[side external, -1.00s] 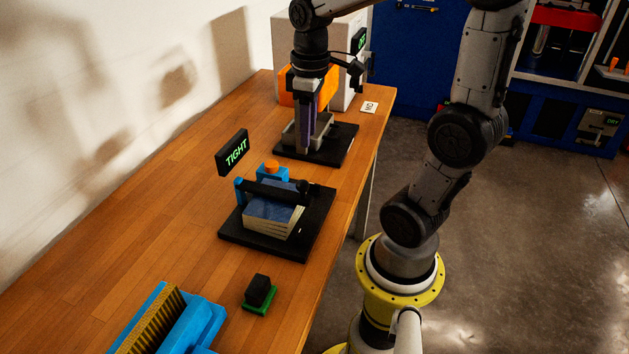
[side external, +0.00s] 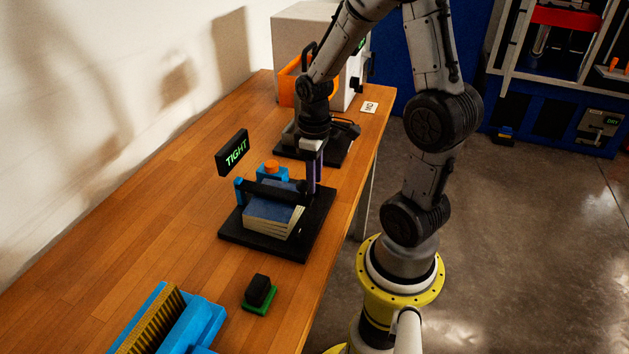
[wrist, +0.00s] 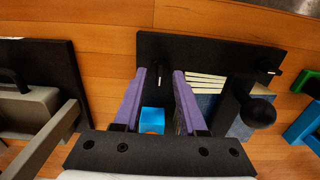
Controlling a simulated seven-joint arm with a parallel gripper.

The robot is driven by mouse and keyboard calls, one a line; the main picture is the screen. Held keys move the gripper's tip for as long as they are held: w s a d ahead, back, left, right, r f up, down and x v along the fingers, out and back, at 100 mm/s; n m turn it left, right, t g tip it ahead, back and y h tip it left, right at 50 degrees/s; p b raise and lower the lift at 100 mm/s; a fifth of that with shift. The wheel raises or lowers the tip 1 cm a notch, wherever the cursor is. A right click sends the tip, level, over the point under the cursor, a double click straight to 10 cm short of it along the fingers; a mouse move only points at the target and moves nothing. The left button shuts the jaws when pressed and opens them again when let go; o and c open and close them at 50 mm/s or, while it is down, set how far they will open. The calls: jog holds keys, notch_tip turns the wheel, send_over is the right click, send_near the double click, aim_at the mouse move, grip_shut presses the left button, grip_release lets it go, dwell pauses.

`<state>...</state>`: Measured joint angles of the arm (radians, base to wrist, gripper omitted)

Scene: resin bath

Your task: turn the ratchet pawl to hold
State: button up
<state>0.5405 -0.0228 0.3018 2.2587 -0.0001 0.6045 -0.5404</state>
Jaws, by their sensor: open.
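The black base (side external: 258,240) holds a press with a black bar (side external: 265,190) across a stack of blue-covered books (side external: 268,215). A sign reading TIGHT (side external: 233,152) stands behind it. My gripper (side external: 313,188) is open, pointing down at the base's far right side, beside the press. In the wrist view its purple fingers (wrist: 162,74) are apart and empty. A small black peg (wrist: 267,67) beside a white mark, perhaps the ratchet pawl, is right of the fingertips. A black ball knob (wrist: 261,111) is nearer. I cannot tell the pawl's setting.
A blue block with an orange knob (side external: 272,171) is by the press. Another black base (side external: 340,150) with a grey fixture is behind my gripper. A black block on green (side external: 259,292) and a blue brush-like item (side external: 165,320) are in front. Bare table lies left.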

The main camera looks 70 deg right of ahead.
jog(key=shift+f, duration=0.65)
grip_shut()
